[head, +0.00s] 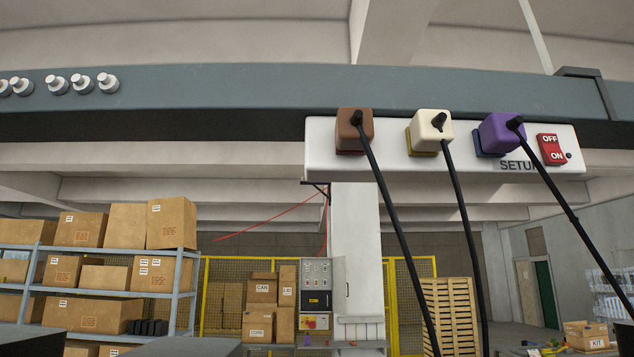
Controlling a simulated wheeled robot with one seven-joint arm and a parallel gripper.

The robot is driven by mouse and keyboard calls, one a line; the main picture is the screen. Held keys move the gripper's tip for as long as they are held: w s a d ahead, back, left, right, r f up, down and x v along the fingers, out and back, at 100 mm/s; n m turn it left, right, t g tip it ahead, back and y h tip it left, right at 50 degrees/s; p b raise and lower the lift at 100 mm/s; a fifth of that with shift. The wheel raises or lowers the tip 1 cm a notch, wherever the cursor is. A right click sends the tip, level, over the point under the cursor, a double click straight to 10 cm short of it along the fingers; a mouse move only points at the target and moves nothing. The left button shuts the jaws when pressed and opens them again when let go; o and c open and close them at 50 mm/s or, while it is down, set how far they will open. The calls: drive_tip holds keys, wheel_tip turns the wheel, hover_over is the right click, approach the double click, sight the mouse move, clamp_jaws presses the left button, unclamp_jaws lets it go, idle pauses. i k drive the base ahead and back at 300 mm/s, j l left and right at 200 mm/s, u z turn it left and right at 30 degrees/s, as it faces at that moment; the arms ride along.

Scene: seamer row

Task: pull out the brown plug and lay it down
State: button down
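A brown plug (355,130) sits in the left socket of a white power strip (320,155), with a black cord (395,230) running down from it. A cream plug (430,130) sits in the middle socket over a yellow base, with its own black cord. A purple plug (500,133) sits in the right socket over a blue base, its cord slanting down to the right. The socket base behind the brown plug looks red. My gripper is not in view.
A red OFF/ON switch (552,149) is at the strip's right end. The strip is fixed under a grey-blue beam (220,92) with several white knobs (107,82) at left. Shelves of boxes (100,270) stand lower left. The three cords hang below the strip.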

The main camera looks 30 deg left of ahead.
sight(347, 136)
drive_tip(key=u, duration=0.8)
